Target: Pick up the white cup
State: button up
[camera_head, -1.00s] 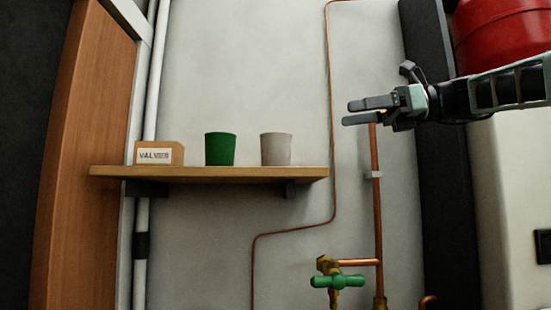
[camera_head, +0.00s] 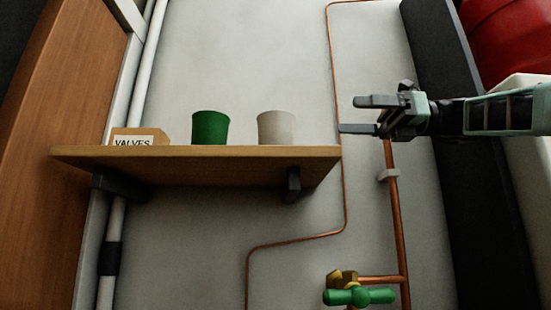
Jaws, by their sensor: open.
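The white cup (camera_head: 276,128) stands upright on the right part of a wooden wall shelf (camera_head: 195,165). Its base is partly hidden by the shelf's front edge. My gripper (camera_head: 357,115) is to the right of the cup, past the shelf's right end in the picture. Its two fingers point left towards the cup, are apart and hold nothing. A clear gap shows between the fingertips and the cup.
A thin copper pipe (camera_head: 343,205) runs down the wall behind. A green-handled valve (camera_head: 358,296) is low at right.

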jog(key=f, duration=0.1)
jog(key=p, duration=0.3)
send_near(258, 122)
jog(key=a, duration=0.1)
jog(key=w+a, duration=0.1)
jog(key=a, duration=0.1)
jog(key=shift+a+r, duration=0.1)
jog(key=shift+r, duration=0.1)
jog(key=a, duration=0.1)
jog(key=a+p, duration=0.2)
jog(key=a, duration=0.1)
jog(key=shift+a+r, duration=0.1)
jog(key=shift+r, duration=0.15)
jog(key=shift+a+f, duration=0.15)
jog(key=shift+a, duration=0.4)
jog(key=c, duration=1)
